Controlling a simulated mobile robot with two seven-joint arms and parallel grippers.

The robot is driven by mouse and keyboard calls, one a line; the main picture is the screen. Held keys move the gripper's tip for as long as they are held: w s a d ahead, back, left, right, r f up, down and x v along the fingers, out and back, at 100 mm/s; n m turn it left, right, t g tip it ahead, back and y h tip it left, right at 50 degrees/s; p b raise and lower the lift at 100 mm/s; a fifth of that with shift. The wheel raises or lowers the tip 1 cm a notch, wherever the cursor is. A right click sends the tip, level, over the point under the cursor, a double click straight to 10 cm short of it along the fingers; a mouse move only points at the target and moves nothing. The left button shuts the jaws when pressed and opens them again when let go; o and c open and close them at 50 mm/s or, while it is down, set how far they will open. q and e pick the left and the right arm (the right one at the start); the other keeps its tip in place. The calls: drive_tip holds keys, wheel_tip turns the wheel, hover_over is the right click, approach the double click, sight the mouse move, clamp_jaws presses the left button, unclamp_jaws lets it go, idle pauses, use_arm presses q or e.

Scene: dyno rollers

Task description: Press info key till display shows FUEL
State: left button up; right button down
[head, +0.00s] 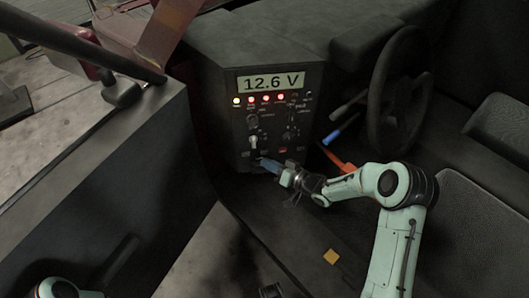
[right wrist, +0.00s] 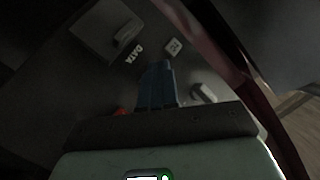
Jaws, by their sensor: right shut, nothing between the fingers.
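The display (head: 270,82) on the dark console (head: 222,85) is lit and reads "12.6 V". My right gripper (head: 266,163) is at the lower part of the console face, below the lamps and knobs. Its blue fingers are shut with nothing between them. In the right wrist view the fingertips (right wrist: 157,68) point at the panel, near a "DATA" label (right wrist: 133,53) and a small pale key (right wrist: 173,46) with an unclear mark. I cannot tell whether the fingers touch the panel or which key is the info key. My left gripper does not show.
A row of lit yellow and red lamps (head: 265,99) sits under the display. A steering wheel (head: 397,90), a blue-tipped lever (head: 332,137) and an orange-red lever (head: 338,159) stand right of the console. A dark side wall (head: 110,185) is at left.

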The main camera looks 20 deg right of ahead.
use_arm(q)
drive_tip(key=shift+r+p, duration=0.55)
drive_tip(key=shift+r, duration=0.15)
use_arm(e)
drive_tip(key=s, duration=0.2)
drive_tip(key=s+a, duration=0.1)
drive_tip(key=s, duration=0.1)
drive_tip(key=shift+s+a, duration=0.1)
drive_tip(key=shift+s, duration=0.1)
